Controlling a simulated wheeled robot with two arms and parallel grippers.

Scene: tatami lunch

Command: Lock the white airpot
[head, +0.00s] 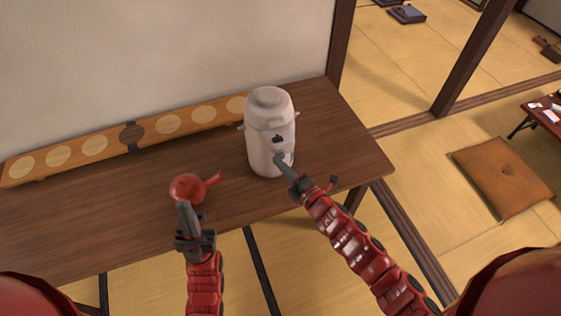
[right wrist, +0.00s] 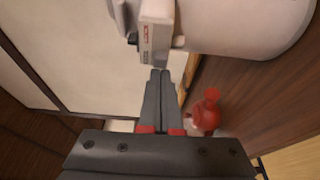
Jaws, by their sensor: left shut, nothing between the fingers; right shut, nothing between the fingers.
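The white airpot (head: 268,110) stands upright on the dark wooden table, with a small dark part on its front and a spout block facing me. My right gripper (head: 280,159) is shut and empty, its tips at the airpot's lower front; I cannot tell from the head view whether they touch. In the right wrist view the shut fingertips (right wrist: 160,73) are just below the airpot's white block with a red mark (right wrist: 155,35), and the airpot's body (right wrist: 245,22) fills the upper right. My left gripper (head: 183,206) is shut and empty, in front of the red teapot.
A red teapot (head: 187,188) with a side handle stands left of the airpot; it also shows in the right wrist view (right wrist: 206,114). A long wooden board with pale discs (head: 70,156) lies along the wall. The table (head: 345,150) is clear right of the airpot.

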